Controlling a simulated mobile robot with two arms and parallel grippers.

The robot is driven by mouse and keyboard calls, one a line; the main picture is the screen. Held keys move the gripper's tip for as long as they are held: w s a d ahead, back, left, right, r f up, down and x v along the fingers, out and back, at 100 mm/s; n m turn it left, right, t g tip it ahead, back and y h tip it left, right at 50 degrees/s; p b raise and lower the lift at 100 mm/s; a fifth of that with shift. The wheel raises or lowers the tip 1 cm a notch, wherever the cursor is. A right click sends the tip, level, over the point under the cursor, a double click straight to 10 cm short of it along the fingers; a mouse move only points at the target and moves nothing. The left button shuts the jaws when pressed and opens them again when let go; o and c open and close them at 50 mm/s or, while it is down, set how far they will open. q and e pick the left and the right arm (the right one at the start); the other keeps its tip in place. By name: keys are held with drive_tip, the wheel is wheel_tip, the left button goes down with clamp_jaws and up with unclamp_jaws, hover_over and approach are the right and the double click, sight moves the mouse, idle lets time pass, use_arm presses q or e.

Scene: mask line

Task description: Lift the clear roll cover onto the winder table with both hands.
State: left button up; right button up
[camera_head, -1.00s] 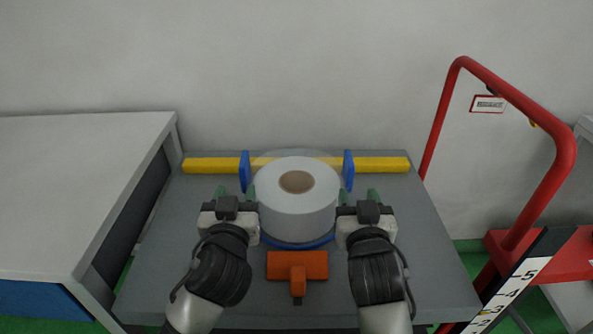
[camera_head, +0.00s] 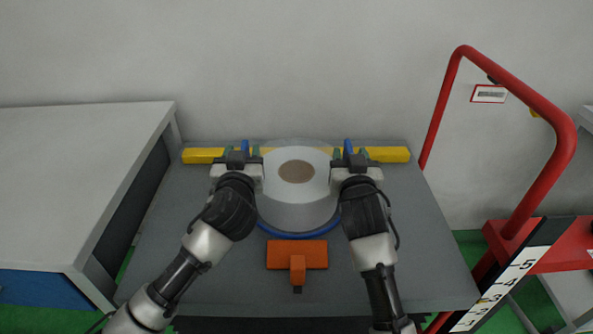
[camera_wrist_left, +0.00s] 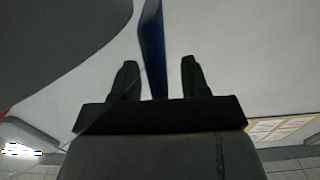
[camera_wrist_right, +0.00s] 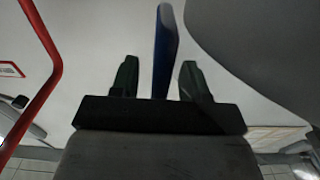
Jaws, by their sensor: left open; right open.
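The clear roll cover (camera_head: 292,143) shows as a faint see-through arc behind the white roll. Its blue left handle (camera_head: 245,145) and blue right handle (camera_head: 348,146) stand upright at its sides. My left gripper (camera_head: 242,152) is open around the left handle, which also shows between the green fingers in the left wrist view (camera_wrist_left: 152,45). My right gripper (camera_head: 350,153) is open around the right handle, which stands between its fingers in the right wrist view (camera_wrist_right: 164,50). The grey table (camera_head: 210,285) carries the roll; I cannot tell which table is the winder table.
The white roll (camera_head: 297,212) sits on a blue disc (camera_head: 297,235), between my arms. A yellow bar (camera_head: 203,155) runs along the back. An orange block (camera_head: 297,254) lies in front. A light table (camera_head: 80,190) is at left, a red-railed cart (camera_head: 518,222) at right.

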use_arm(q)
drive_tip(key=shift+w, duration=0.65)
use_arm(e)
drive_tip(key=shift+w, duration=0.65)
use_arm(q)
drive_tip(key=shift+c, duration=0.4)
use_arm(e)
drive_tip(key=shift+c, duration=0.4)
use_arm(q)
clamp_jaws()
use_arm(e)
clamp_jaws()
